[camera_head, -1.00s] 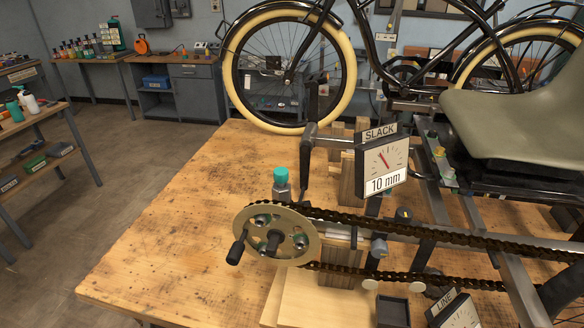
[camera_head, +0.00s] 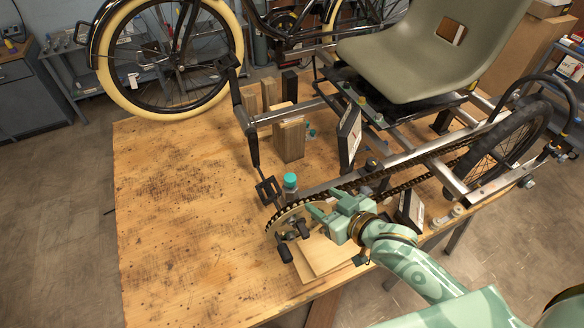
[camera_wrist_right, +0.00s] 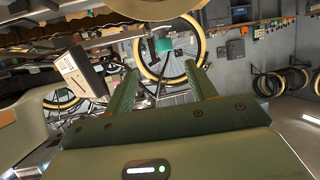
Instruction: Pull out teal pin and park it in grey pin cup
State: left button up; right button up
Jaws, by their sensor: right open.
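The teal pin (camera_head: 290,181) stands upright at the front end of the trike frame, just behind the chainring (camera_head: 284,214). Its teal cap also shows in the right wrist view (camera_wrist_right: 164,45), beyond and between my fingers. My right gripper (camera_head: 311,206) is open and empty, close to the right of the pin and over the chainring area; I see no contact with the pin. Its two fingers stand apart in the right wrist view (camera_wrist_right: 160,68). I cannot make out the grey pin cup; my right arm covers part of the bench front. My left gripper is out of view.
The chain (camera_head: 375,180) runs from the chainring to the rear wheel (camera_head: 505,140). A crank pedal (camera_head: 268,190) stands just left of the pin. Wooden blocks (camera_head: 290,138) and the slack gauge (camera_head: 350,135) stand behind. The bench's left side (camera_head: 180,220) is clear.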

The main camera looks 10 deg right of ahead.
aim_at(295, 181)
jog(key=x, duration=1)
jog(key=shift+w+a+r, duration=0.2)
jog(key=shift+r, duration=0.15)
jog(key=shift+w+a+f, duration=0.2)
jog(key=shift+w+a, duration=0.05)
jog(key=shift+w, duration=0.2)
jog(key=x, duration=0.5)
jog(key=shift+s+a, duration=0.1)
jog(key=shift+a, duration=0.05)
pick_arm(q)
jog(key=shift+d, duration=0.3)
pick_arm(e)
jog(key=shift+s+r, duration=0.1)
jog(key=c, duration=1.1)
jog(key=shift+r, duration=0.1)
